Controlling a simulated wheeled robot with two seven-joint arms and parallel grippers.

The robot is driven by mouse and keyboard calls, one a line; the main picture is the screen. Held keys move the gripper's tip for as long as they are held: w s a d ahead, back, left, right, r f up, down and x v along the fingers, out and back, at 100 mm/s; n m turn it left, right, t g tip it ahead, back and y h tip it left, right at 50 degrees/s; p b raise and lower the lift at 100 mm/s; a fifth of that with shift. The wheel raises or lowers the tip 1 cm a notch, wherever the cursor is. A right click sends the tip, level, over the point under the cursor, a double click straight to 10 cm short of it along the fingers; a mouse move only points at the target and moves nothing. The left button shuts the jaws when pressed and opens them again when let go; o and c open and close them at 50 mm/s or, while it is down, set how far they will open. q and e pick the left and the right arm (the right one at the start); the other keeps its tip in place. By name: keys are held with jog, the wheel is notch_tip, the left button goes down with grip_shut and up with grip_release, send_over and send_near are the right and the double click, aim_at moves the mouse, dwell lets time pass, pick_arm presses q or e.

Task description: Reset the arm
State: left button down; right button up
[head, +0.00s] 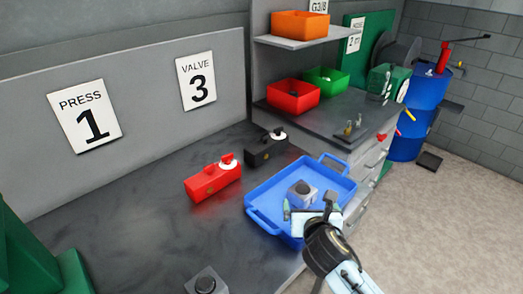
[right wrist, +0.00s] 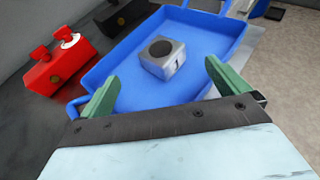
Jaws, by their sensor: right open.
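My right gripper (head: 307,206) hangs over the near part of the blue tray (head: 264,222). Its two green fingers are spread wide with nothing between them, as the right wrist view (right wrist: 161,76) also shows. A grey block (head: 301,192) with a dark round top sits in the tray (right wrist: 213,88), just beyond the fingertips and apart from them. The block also shows in the right wrist view (right wrist: 163,58). My left gripper is in neither view.
A red box (head: 213,182) with red knobs and a black box (head: 266,151) stand left of the tray. Another grey block (head: 206,282) is at the table's near edge. Red (head: 293,96) and green (head: 325,81) bins stand behind. The dark tabletop (head: 130,215) is largely clear at left.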

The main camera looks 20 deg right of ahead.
jog(key=s+m, duration=0.1)
jog(key=m, duration=0.1)
jog(key=s+f+m+g, duration=0.1)
jog(key=s+m, duration=0.1)
jog(key=s+a+f+m+g, duration=0.1)
jog(key=m, duration=0.2)
jog(key=shift+s+f+y, duration=0.2)
jog(key=shift+s+y, duration=0.1)
jog(key=shift+s, duration=0.05)
jog(key=s+a+f+m+g+y, duration=0.15)
jog(key=s+a+m+g, duration=0.25)
jog(key=s+m, duration=0.65)
jog(key=s+a+f+m+g+y, duration=0.1)
jog(key=s+a+m+g+y, duration=0.2)
jog(key=s+m, duration=0.75)
notch_tip(320, 180, down, 27)
jog(key=w+m+g+b, duration=0.1)
jog(key=b, duration=0.2)
jog(key=s+d+f+g+b, duration=0.1)
jog(key=s+d+f+b, duration=0.1)
jog(key=s+f, duration=1.4)
notch_tip(320, 180, down, 3)
jog(key=shift+s+d+r+g+b, duration=0.15)
jog(key=shift+d+g+b, duration=0.15)
jog(key=shift+b, duration=0.25)
